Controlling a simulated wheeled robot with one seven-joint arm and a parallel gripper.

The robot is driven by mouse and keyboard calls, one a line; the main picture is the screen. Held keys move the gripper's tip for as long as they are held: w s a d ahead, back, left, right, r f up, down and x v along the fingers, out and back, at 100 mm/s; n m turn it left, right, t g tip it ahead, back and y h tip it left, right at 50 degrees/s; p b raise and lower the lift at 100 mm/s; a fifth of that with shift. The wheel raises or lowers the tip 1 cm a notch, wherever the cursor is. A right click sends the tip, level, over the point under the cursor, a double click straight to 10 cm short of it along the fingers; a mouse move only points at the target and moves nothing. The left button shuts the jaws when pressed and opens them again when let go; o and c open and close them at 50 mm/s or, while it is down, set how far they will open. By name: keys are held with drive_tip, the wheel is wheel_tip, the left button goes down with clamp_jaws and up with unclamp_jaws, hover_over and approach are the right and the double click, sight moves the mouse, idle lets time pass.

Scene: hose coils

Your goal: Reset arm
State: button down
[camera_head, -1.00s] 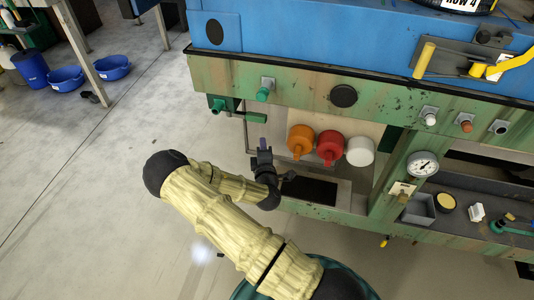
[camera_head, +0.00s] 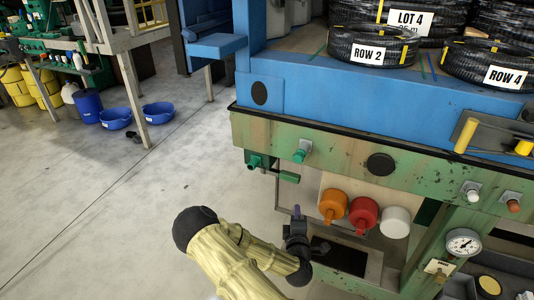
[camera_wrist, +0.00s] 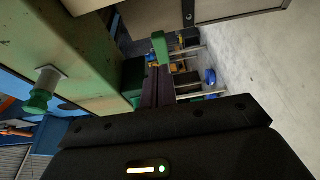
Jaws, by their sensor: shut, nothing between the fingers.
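My gripper (camera_head: 297,212) is at the end of my cream-sleeved arm, in front of the lower part of the green machine bench (camera_head: 330,152). In the wrist view its dark fingers (camera_wrist: 157,86) are together, with nothing visible between them. It is apart from the orange (camera_head: 332,205), red (camera_head: 363,214) and white (camera_head: 395,222) round fittings, which are to its right. A green knob (camera_wrist: 40,100) on the bench front shows at left in the wrist view.
Black hose coils labelled ROW 2 (camera_head: 372,46) and ROW 4 (camera_head: 488,68) lie on the blue-edged table above. A pressure gauge (camera_head: 463,243) is at lower right. Blue tubs (camera_head: 115,118) stand on the floor at left. Open floor (camera_head: 110,210) lies left of my arm.

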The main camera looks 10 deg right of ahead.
drive_tip(key=shift+s, duration=0.1)
drive_tip(key=s+a+r+m+g+y+p, duration=0.2)
drive_tip(key=s+a+r+m+g+p, duration=0.1)
drive_tip(key=s+r+m+g, duration=0.4)
drive_tip(key=s+a+r+m+g+y+p, duration=0.2)
drive_tip(key=s+a+r+m+g+p, duration=0.2)
drive_tip(key=s+r, duration=0.9)
drive_tip(key=s+m+g+p, duration=0.1)
drive_tip(key=m+g, duration=0.2)
drive_tip(key=m, duration=0.1)
drive_tip(key=shift+s+r+g+y, duration=0.15)
drive_tip(key=shift+r+g+y, duration=0.15)
drive_tip(key=shift+g, duration=0.1)
